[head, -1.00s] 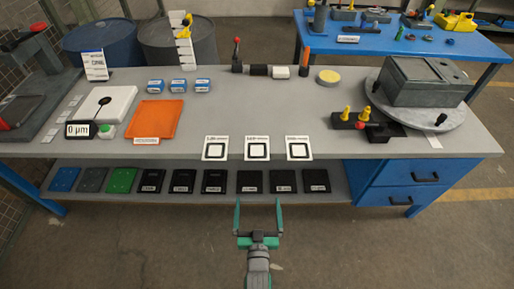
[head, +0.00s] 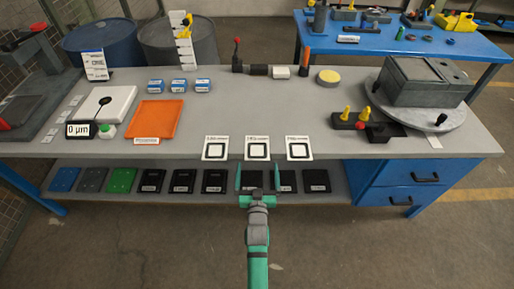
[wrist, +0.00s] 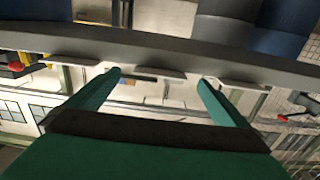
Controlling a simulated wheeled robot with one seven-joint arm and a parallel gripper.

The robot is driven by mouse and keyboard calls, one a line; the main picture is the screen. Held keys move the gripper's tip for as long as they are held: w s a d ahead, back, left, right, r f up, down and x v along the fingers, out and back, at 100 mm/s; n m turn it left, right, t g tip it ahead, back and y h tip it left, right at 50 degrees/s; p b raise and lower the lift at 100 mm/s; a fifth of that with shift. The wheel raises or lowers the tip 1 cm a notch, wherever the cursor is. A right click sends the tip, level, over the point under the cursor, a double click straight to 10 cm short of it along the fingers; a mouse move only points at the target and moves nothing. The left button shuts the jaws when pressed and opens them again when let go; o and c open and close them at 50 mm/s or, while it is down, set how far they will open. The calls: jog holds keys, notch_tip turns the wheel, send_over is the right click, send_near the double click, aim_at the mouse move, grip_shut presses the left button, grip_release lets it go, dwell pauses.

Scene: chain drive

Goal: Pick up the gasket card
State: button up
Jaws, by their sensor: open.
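Three white cards with black square outlines lie side by side at the table's front edge: left card (head: 215,154), middle card (head: 257,138), right card (head: 298,138). They look like gasket cards; their small print is unreadable, so I cannot tell them apart by label. Their front edges seem to stick out slightly past the table edge. My gripper (head: 253,168) is open and empty, just in front of and below the middle card, apart from it. In the wrist view, the two green fingers (wrist: 160,78) point toward the grey table edge (wrist: 150,45), with pale card edges along it.
The shelf (head: 345,185) below holds several black packs and coloured plates, some hidden behind my gripper. An orange tray (head: 155,120), blue boxes (head: 180,86) and a grey turntable (head: 445,118) stand on the table. The tabletop behind the cards is clear.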

aim_at(257, 148)
jog(key=w, duration=0.4)
jog(key=shift+w+r, duration=0.1)
jog(key=shift+w, duration=0.1)
jog(key=shift+a, duration=0.1)
jog(key=c, duration=1.1)
jog(key=shift+r, duration=0.15)
